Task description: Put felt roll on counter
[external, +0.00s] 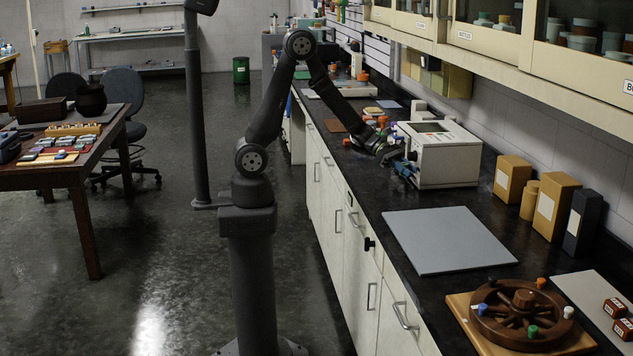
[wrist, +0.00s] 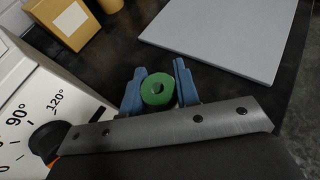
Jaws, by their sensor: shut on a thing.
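A green roll (wrist: 158,90) with a hole through its middle, which looks like the felt roll, sits between the two blue fingers of my gripper (wrist: 159,92) in the wrist view. The fingers are shut on its sides. In the external view my gripper (external: 404,169) is over the black counter (external: 368,190), beside the front of a white instrument box (external: 440,160). The roll cannot be made out clearly there. The dark counter shows behind the roll in the wrist view (wrist: 115,60); I cannot tell the exact gap beneath it.
A grey mat (external: 448,240) lies nearer on the counter. Cardboard boxes (external: 557,207) and a black box (external: 582,223) stand along the wall. A wooden wheel (external: 520,312) on a board is at the near end. Small bottles and orange-capped items (external: 372,125) stand beyond the instrument.

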